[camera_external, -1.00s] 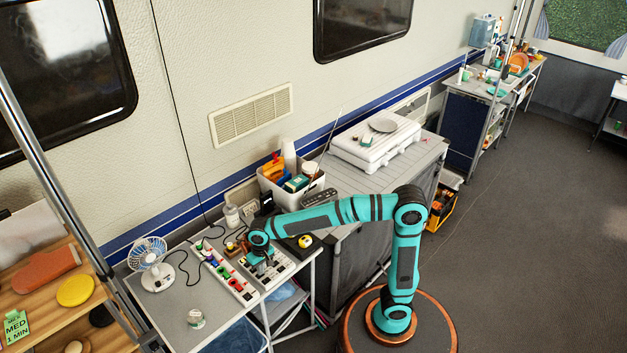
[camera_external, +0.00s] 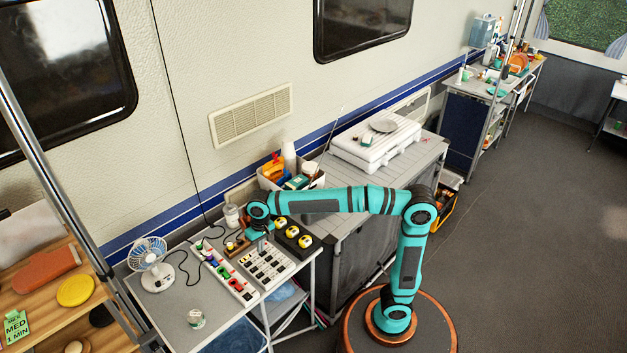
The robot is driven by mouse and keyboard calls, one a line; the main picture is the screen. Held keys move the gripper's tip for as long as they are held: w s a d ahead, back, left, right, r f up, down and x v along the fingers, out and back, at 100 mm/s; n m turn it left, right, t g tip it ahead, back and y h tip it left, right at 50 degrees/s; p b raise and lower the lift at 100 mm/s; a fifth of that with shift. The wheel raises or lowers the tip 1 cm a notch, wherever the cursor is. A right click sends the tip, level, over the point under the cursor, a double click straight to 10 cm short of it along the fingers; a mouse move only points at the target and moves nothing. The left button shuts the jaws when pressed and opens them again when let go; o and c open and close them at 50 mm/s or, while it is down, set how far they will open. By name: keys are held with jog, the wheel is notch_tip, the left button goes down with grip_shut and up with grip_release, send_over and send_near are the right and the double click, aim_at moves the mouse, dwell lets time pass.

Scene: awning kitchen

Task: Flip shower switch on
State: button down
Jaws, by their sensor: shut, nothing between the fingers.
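A white switch panel (camera_external: 275,272) with rows of small dark switches lies on the grey side table. Its labels are too small to read, so I cannot tell which switch is the shower one or how it is set. My gripper (camera_external: 263,247) points down over the panel's far left edge. It is small in the picture and partly hidden by my teal wrist. It looks shut and empty, and I cannot tell if it touches anything.
A white strip with coloured plugs (camera_external: 231,277) lies left of the panel. A dark box with several yellow buttons (camera_external: 293,234) is behind it to the right. A fan (camera_external: 151,262), a jar (camera_external: 232,215) and a full white bin (camera_external: 284,177) stand nearby.

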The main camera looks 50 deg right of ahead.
aim_at(258, 275)
jog(key=shift+r, duration=0.5)
jog(key=shift+a+r, duration=0.15)
jog(key=shift+a, duration=0.55)
jog(key=f, duration=0.4)
jog(key=a+f, duration=0.1)
jog(key=f, duration=0.9)
jog(key=shift+a, duration=0.35)
